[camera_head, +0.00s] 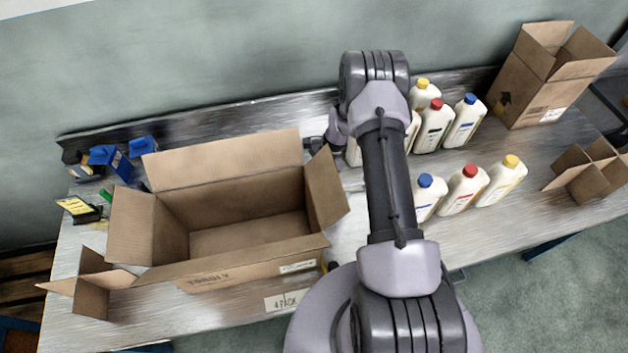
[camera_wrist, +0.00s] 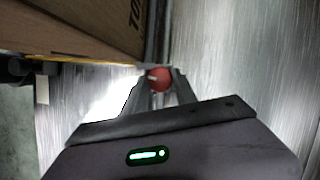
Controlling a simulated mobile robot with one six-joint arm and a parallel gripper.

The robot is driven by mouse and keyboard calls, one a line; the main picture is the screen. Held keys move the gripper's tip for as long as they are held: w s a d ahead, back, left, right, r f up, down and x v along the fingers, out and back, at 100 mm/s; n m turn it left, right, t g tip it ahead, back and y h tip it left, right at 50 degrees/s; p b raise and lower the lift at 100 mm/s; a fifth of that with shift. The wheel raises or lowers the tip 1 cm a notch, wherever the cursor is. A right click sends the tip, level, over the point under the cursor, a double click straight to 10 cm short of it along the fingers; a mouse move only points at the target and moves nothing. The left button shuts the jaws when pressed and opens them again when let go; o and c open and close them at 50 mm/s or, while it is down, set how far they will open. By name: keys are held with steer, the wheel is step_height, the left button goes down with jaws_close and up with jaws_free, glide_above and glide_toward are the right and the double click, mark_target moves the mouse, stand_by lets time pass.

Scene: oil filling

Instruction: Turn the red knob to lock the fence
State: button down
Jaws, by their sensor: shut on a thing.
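The red knob (camera_wrist: 160,79) shows in the wrist view as a small round ball with a pale mark on it. My gripper (camera_wrist: 158,84) is shut on it, one finger on each side. A narrow grey rail (camera_wrist: 158,35), perhaps part of the fence, runs away from the knob beside a cardboard box (camera_wrist: 90,22). In the head view my gripper (camera_head: 316,144) is only partly visible, at the back right corner of the open box (camera_head: 250,235). The knob is hidden there.
Oil bottles (camera_head: 464,190) with coloured caps stand in groups on the metal table (camera_head: 540,150), right of my arm. Another open box (camera_head: 550,75) stands at the back right. Cardboard dividers (camera_head: 92,285) lie front left. A "4 PACK" label (camera_head: 287,300) is at the front edge.

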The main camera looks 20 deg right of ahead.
steer(key=m+t+b, duration=0.1)
steer(key=m, duration=0.1)
steer(key=m+b, duration=0.2)
steer(key=shift+s+f+m+t, duration=0.15)
steer(key=shift+s+m+t, duration=0.05)
steer(key=shift+m+t, duration=0.2)
steer(key=shift+s+m+t+h+b, duration=0.1)
steer(key=shift+m+t+h+b, duration=0.3)
steer(key=shift+m+b, duration=0.95)
steer(key=shift+m, duration=0.25)
steer(key=c, duration=1)
jaws_free()
steer(key=shift+r, duration=0.25)
steer(key=p+v, duration=0.4)
steer(key=v, duration=1.3)
steer(key=shift+s, duration=0.25)
steer(key=shift+d, duration=0.1)
